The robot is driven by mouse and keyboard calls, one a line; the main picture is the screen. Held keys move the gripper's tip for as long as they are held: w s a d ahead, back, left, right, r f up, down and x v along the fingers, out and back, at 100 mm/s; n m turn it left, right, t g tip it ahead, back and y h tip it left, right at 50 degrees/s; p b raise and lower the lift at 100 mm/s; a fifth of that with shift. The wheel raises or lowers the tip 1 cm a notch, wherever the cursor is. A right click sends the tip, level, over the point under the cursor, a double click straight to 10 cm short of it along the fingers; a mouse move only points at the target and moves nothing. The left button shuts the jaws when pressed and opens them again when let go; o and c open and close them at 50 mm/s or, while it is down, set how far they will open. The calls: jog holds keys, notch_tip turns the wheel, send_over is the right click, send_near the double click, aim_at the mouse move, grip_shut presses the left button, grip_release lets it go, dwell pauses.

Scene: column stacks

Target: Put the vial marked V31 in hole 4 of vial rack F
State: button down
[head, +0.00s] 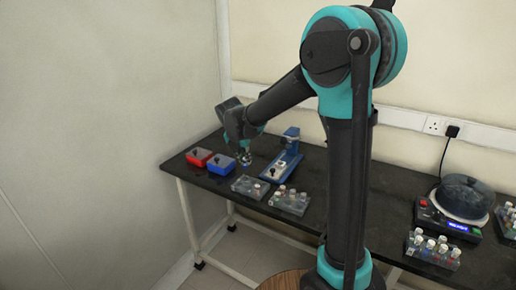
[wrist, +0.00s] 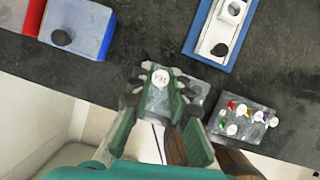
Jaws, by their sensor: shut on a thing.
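My gripper (head: 244,156) hangs above the left part of the dark bench. In the wrist view my gripper (wrist: 160,90) is shut on a vial with a white cap (wrist: 161,78). The cap's lettering is small and turned over; it seems to read V31. A grey vial rack (head: 249,187) is below and in front of the gripper, and in the wrist view the rack (wrist: 198,90) is partly hidden behind the fingers. A second rack (head: 289,201) beside it holds several vials with coloured and white caps (wrist: 241,118). I cannot read rack letters or hole numbers.
A red box (head: 199,156) and a blue box (head: 221,164) stand left of the gripper. A blue device (head: 287,163) stands behind the racks. Further right are a round dark machine with a lit display (head: 457,203) and another filled rack (head: 433,250).

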aim_at(244, 168)
jog(key=shift+s+a+f, duration=0.15)
jog(key=shift+s+f, duration=0.05)
jog(key=shift+f, duration=2)
jog(key=shift+f, duration=1.1)
dwell(0.5)
jog(key=c, duration=1.4)
grip_release()
jog(key=shift+o, duration=0.7)
jog(key=shift+o, duration=1.1)
jog(key=shift+r, duration=0.1)
